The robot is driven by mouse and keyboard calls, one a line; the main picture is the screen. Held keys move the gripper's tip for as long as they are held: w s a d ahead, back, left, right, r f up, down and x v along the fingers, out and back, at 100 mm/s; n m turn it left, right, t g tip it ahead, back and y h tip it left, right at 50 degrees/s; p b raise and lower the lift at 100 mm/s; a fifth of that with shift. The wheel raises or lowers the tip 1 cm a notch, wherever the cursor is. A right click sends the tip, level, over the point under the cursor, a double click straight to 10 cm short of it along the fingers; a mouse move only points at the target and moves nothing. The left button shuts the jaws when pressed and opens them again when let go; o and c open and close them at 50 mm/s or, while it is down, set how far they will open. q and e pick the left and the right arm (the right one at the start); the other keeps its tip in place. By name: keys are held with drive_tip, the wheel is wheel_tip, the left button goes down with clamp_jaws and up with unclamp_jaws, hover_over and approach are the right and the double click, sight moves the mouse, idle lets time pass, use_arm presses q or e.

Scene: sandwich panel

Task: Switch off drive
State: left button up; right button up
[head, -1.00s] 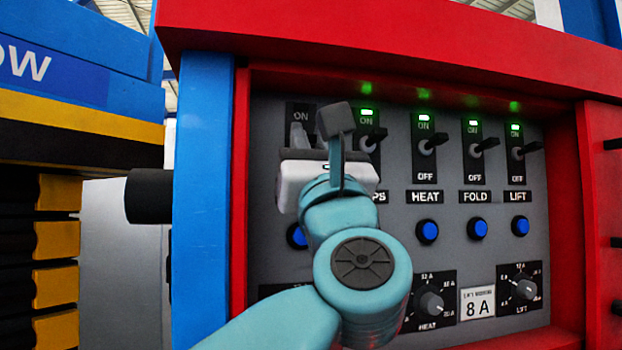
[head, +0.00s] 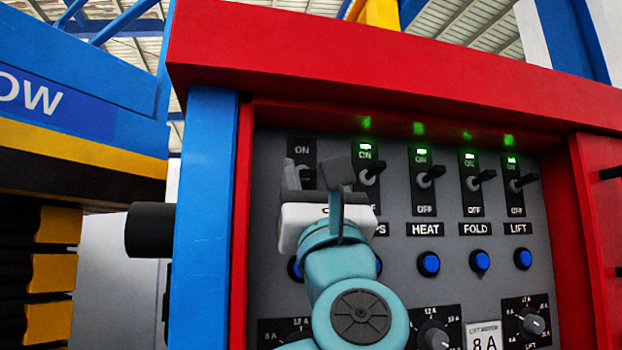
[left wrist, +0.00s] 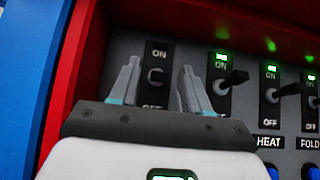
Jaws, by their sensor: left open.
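The leftmost switch plate (head: 302,150) reads ON at its top, and its name label is hidden behind my left gripper in the head view. I see no green light above it. In the left wrist view this switch (left wrist: 156,76) sits between my fingertips; its lever position is hard to tell. My left gripper (head: 318,174) is open in front of it, one finger on either side, holding nothing. In the left wrist view the fingers (left wrist: 160,85) cover part of the plate's lower end. Whether they touch the panel I cannot tell. My right gripper is not in view.
To the right are more switches, each with a lit green lamp; they include HEAT (head: 424,178), FOLD (head: 474,183) and LIFT (head: 515,185). Blue buttons (head: 429,264) and dials (head: 434,335) lie below. A red frame (head: 243,200) juts out close left of the leftmost switch.

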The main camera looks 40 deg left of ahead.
use_arm(q)
drive_tip(key=b+v, duration=0.8)
drive_tip(key=v, duration=0.8)
drive_tip(key=shift+w, duration=0.1)
